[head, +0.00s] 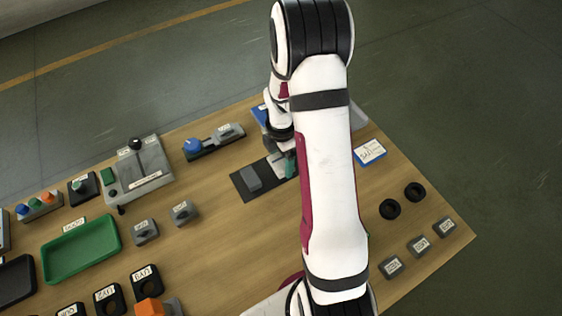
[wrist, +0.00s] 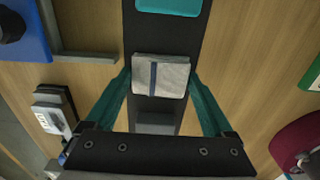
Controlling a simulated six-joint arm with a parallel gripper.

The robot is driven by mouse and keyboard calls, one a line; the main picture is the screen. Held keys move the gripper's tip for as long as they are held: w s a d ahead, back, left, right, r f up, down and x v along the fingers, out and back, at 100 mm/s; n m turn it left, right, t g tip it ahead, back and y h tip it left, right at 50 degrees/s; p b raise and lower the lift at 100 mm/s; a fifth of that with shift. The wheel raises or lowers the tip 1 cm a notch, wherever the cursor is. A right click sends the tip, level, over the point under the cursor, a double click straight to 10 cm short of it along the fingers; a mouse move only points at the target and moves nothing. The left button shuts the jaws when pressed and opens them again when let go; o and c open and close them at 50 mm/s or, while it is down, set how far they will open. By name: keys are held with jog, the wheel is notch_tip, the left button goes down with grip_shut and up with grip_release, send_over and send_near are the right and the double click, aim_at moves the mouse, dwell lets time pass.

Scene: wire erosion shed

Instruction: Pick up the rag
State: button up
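The rag (wrist: 160,76) looks like a folded pale grey cloth with a dark stripe, lying over a dark strip in the wrist view. My gripper (wrist: 160,73) has its two teal fingers spread, one on each side of the rag, with the tips close to its left and right edges. Whether the tips touch the cloth is not clear. In the head view my gripper (head: 290,165) is low over the dark strip (head: 240,187), partly behind my arm, and the rag cannot be made out clearly there.
A grey block (head: 252,179) sits on the strip's left end. A teal item (wrist: 172,5) lies beyond the rag. Bare wood lies left of my arm.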

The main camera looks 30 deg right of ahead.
aim_at(281, 161)
jog(key=c, duration=0.6)
jog(key=shift+r, duration=0.55)
notch_tip(281, 161, up, 3)
jog(key=s+d+r, duration=0.2)
jog(key=s, duration=0.1)
jog(key=s+d+r, duration=0.2)
jog(key=s+d, duration=0.1)
jog(key=s+d+r, duration=0.2)
jog(key=s+r, duration=0.1)
jog(key=shift+d, duration=0.2)
